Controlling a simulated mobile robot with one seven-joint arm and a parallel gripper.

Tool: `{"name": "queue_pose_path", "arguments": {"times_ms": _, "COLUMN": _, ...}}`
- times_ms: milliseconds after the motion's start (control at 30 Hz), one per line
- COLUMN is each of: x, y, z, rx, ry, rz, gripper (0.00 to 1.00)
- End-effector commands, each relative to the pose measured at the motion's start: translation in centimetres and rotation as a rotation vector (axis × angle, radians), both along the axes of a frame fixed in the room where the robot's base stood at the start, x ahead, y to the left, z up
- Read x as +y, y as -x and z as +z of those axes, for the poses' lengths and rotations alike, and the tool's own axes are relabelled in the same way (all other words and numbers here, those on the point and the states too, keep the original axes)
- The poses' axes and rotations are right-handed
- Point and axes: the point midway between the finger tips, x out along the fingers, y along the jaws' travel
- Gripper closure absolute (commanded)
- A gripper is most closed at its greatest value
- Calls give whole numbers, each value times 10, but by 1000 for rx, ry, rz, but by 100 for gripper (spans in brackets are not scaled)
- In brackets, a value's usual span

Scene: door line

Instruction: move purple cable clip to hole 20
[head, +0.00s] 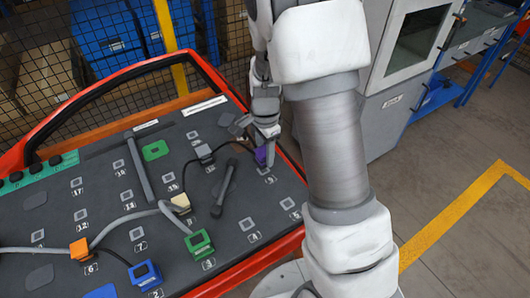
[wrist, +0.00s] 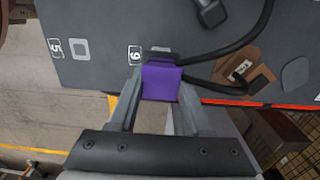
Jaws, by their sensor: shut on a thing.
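The purple cable clip (head: 262,156) is at the right side of the dark grey panel (head: 110,225), near its right edge. In the wrist view the clip (wrist: 160,82) sits between my gripper's two fingers (wrist: 158,98). My gripper (head: 266,134) is shut on it from above in the head view. A black cable leads from the clip. I cannot tell whether the clip is seated in the panel or just clear of it. I cannot make out a label for hole 20.
Grey (head: 204,153), cream (head: 181,203), orange (head: 80,249), green (head: 199,243) and blue (head: 145,273) clips stand on the panel with cables. A dark bar (head: 224,188) and a grey bar (head: 140,170) rise from it. A red frame (head: 75,110) borders the panel.

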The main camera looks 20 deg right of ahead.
Motion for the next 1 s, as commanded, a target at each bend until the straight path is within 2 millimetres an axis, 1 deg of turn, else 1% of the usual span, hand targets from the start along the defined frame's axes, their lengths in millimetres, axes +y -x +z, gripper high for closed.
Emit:
{"name": "queue_pose_path", "arguments": {"times_ms": 33, "x": 0, "y": 0, "z": 7, "rx": -1, "ry": 0, "rz": 0, "gripper": 100}}
{"name": "queue_pose_path", "arguments": {"times_ms": 500, "x": 0, "y": 0, "z": 39, "rx": 0, "ry": 0, "rz": 0, "gripper": 100}}
{"name": "queue_pose_path", "arguments": {"times_ms": 867, "x": 0, "y": 0, "z": 39, "rx": 1, "ry": 0, "rz": 0, "gripper": 100}}
{"name": "queue_pose_path", "arguments": {"times_ms": 1000, "x": 3, "y": -6, "z": 40, "rx": 2, "ry": 0, "rz": 3, "gripper": 100}}
